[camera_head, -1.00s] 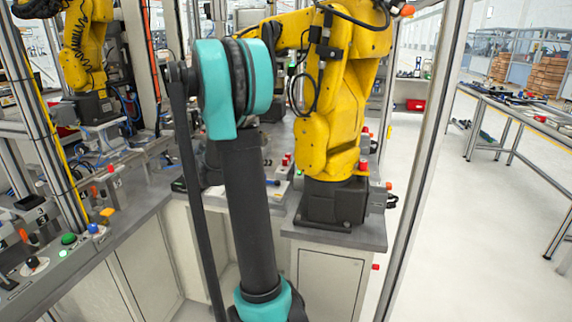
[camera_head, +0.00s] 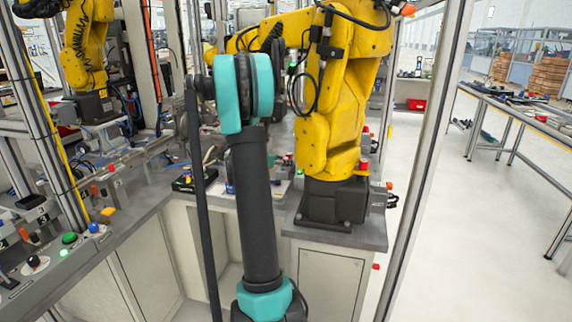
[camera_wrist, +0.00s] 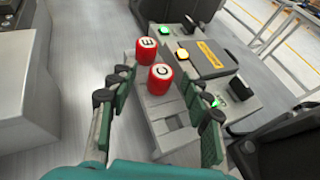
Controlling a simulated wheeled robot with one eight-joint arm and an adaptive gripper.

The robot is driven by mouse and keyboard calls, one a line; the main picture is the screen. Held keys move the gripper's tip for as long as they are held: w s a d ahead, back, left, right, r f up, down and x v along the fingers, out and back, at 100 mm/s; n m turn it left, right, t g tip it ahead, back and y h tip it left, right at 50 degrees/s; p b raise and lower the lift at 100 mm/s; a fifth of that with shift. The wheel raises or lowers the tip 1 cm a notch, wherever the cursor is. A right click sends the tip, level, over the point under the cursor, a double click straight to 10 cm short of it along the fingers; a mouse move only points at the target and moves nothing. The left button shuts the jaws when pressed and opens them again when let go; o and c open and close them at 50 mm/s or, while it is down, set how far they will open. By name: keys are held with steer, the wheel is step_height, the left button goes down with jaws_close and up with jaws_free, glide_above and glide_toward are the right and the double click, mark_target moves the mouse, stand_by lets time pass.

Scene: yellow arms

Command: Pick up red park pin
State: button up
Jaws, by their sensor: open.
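Two red pins with white tops stand on a grey fixture in the wrist view. The farther red pin (camera_wrist: 146,51) bears a letter like E, and the nearer red pin (camera_wrist: 160,79) a letter like C. Which one is the park pin I cannot tell. My gripper (camera_wrist: 158,88) is open, with one green-padded finger on each side of the nearer pin's line. The nearer pin appears between the fingertips, with gaps at both sides. In the head view my arm hides my gripper and most of the pin area.
The fixture (camera_wrist: 178,137) also carries lit green and amber buttons and a grey box with a yellow label (camera_wrist: 211,53). A yellow robot arm (camera_head: 340,95) stands on the bench right of my arm. A metal frame post (camera_head: 428,150) rises farther right.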

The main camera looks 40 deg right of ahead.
steer(key=c, duration=1)
steer(key=shift+c, duration=0.2)
step_height(320, 180, up, 10)
